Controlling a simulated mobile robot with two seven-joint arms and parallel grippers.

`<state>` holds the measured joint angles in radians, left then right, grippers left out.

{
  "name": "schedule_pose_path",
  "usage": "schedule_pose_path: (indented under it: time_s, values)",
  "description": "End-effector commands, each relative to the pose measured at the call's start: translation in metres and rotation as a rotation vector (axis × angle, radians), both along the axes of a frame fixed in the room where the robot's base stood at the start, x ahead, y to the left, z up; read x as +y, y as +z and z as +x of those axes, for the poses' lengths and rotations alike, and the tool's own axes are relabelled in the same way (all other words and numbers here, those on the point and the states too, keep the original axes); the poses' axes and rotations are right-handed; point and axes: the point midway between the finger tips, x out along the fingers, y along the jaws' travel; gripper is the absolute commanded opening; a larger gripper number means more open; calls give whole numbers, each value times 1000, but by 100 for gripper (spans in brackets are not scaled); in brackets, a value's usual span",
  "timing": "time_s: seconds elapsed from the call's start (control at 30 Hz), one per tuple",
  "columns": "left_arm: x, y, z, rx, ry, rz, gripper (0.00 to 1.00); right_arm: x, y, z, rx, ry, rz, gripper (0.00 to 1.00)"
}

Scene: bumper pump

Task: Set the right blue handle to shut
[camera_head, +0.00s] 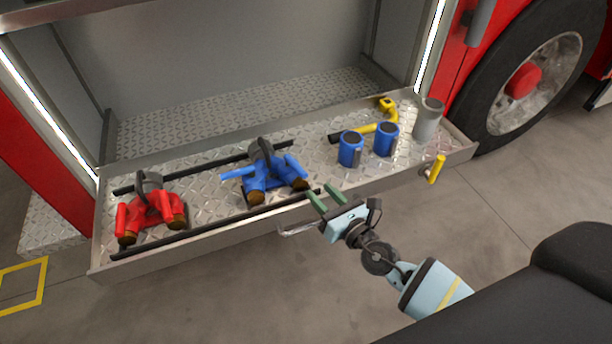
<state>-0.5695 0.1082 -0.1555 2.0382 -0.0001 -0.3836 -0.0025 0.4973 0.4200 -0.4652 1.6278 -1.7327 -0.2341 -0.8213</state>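The blue branched pump fitting (258,180) sits on the tray with a dark upright loop on top and brown-ended outlets facing front. Its right blue handle (295,166) slants down to the right, roughly along the right outlet. Its left blue handle (237,172) sticks out to the left, more across its outlet. My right gripper (325,198) has green fingers apart with nothing between them. It is at the tray's front edge, to the right of and in front of the right blue handle, apart from it. My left gripper is not in view.
A red branched fitting (150,211) stands at the tray's left. Two blue cylinders (351,149), a grey cylinder (428,119) and a yellow-black tool (375,127) occupy its right. A yellow knob (436,168) projects in front. The tray's front lip (215,239) runs below the fittings.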

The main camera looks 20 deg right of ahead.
Motion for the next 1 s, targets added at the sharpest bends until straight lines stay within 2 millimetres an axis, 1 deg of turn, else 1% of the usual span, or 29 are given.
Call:
schedule_pose_path:
  time_s: [0.2, 0.3, 0.43, 0.6, 0.87, 1.0]
  values:
    - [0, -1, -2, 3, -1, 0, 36, 8, 1, 32, -2, -2, 3, 39]
    - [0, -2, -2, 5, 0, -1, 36, 12, 1, 45, -1, 1, 3, 39]
    - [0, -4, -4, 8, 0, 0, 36, 15, 0, 59, 0, 0, 3, 39]
    - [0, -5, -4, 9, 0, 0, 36, 17, 1, 67, 0, 0, 3, 39]
    - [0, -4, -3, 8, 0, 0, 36, 18, 1, 67, 0, 0, 4, 39]
    - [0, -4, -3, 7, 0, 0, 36, 18, 1, 67, 0, 0, 4, 22]
